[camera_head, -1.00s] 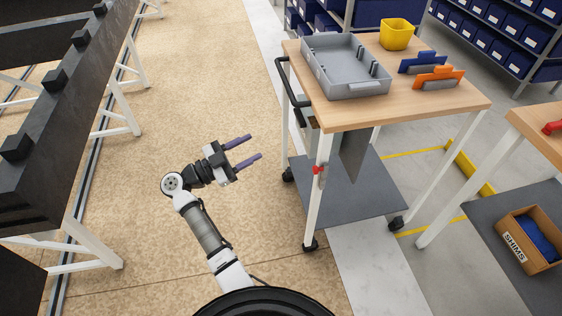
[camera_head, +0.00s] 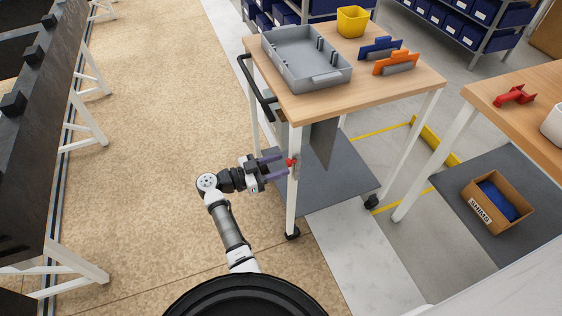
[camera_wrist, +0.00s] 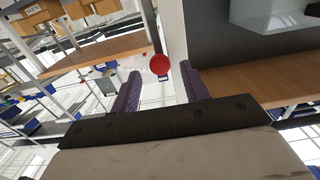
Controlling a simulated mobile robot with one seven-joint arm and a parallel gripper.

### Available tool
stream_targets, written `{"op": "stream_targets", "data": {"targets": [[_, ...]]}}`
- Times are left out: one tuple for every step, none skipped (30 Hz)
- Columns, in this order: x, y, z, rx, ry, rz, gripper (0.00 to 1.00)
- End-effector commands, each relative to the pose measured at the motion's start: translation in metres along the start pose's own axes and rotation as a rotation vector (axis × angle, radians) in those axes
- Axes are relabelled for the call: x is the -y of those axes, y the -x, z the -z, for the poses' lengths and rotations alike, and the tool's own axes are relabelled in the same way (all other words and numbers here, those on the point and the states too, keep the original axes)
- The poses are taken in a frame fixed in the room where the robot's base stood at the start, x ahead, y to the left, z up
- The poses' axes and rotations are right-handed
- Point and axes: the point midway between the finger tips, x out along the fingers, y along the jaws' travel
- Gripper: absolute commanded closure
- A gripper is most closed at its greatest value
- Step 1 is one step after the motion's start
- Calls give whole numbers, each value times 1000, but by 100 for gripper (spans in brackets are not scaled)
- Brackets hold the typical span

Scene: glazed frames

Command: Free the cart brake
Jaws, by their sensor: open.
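The cart (camera_head: 407,84) has a wooden top, white legs, a grey lower shelf and castors. A small red brake knob (camera_head: 291,162) sits on its near leg, and it shows as a round red disc in the wrist view (camera_wrist: 159,65). My gripper (camera_head: 279,166) is open, its two purple fingers pointing at that leg close to the knob. In the wrist view the knob lies ahead, between the lines of the two fingers. I cannot tell whether the fingers touch it.
The cart top holds a grey tray (camera_head: 322,80), a yellow bin (camera_head: 352,22), and blue and orange tools. A black push handle (camera_head: 256,90) juts out above my gripper. A second bench (camera_head: 535,90) stands at right, with a SHIMS box (camera_head: 480,206) below.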

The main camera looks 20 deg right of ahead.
Motion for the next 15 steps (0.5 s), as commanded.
{"op": "stream_targets", "data": {"targets": [[0, -6, 1, 0, 1, -2, 55], [0, -8, 1, 0, 1, -2, 55], [0, -11, 0, 0, 1, -1, 55], [0, -13, 0, 0, 0, 0, 55], [0, -14, 0, 0, 0, 0, 55], [0, -15, 0, 0, 0, 1, 55], [0, -15, 0, 0, 0, 1, 55], [0, -16, 0, 0, 0, 1, 55], [0, -16, 0, 0, 0, 1, 55], [0, -16, 0, 0, 0, 1, 55], [0, -16, 0, 0, 0, 2, 55], [0, -16, 0, 0, 0, 1, 55], [0, -16, 0, 0, 0, 1, 55], [0, -16, 0, 0, 0, 1, 55], [0, -16, 0, 0, 0, 1, 59]]}}
